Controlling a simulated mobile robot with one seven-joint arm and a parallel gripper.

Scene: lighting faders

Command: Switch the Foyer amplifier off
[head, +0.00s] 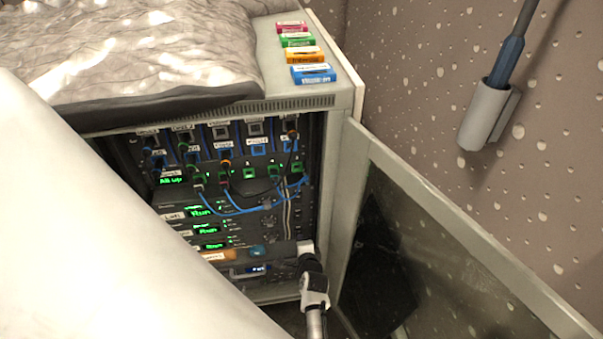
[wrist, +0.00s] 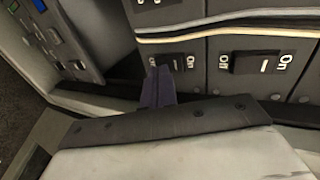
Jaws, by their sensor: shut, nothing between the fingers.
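The rack (head: 316,150) stands with its front open, and stacked amplifiers inside show green displays, including an upper one (head: 205,211) and a lower one (head: 211,246). Their name labels are too small to read, so I cannot tell which is Foyer. In the wrist view, my gripper (wrist: 159,78) is shut and empty, its dark fingers pointing at the amplifier fronts. A black rocker switch (wrist: 180,62) marked On is partly behind the fingertips; contact cannot be told. Another On rocker switch (wrist: 262,62) is to its right. In the head view, my arm reaches in at the rack's lower right.
The open glass door (head: 400,250) stands right of the rack. Blue patch cables (head: 235,210) loop across the front. Light cables (wrist: 240,28) run past the switches. Coloured boxes (head: 304,55) and a grey cloth (head: 130,50) lie on top. A holder (head: 487,117) is on the wall.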

